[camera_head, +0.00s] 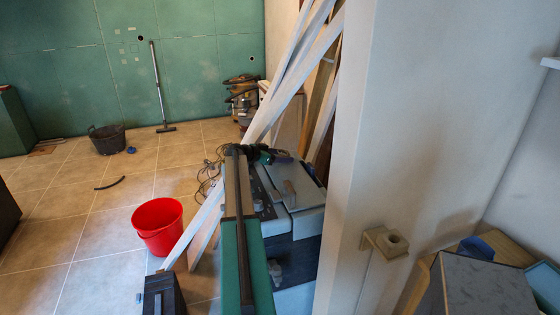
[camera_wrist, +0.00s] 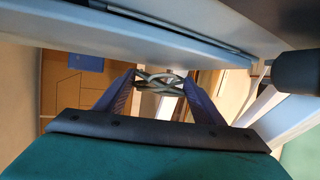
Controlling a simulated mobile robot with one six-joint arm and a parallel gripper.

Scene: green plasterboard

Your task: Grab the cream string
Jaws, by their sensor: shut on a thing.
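My gripper (camera_wrist: 160,84) shows in the wrist view, with its two dark purple fingers angled in towards each other. The ends of the string are hard to make out. In the head view I cannot clearly pick out the string or the fingertips; my arm reaches away over the grey case there.
A grey case (camera_head: 294,190) stands beside my arm, with pale boards (camera_head: 290,80) leaning behind it. A white wall edge (camera_head: 350,150) closes off the right. A red bucket (camera_head: 158,225) and a black tub (camera_head: 107,138) stand on the otherwise mostly clear tiled floor (camera_head: 95,225).

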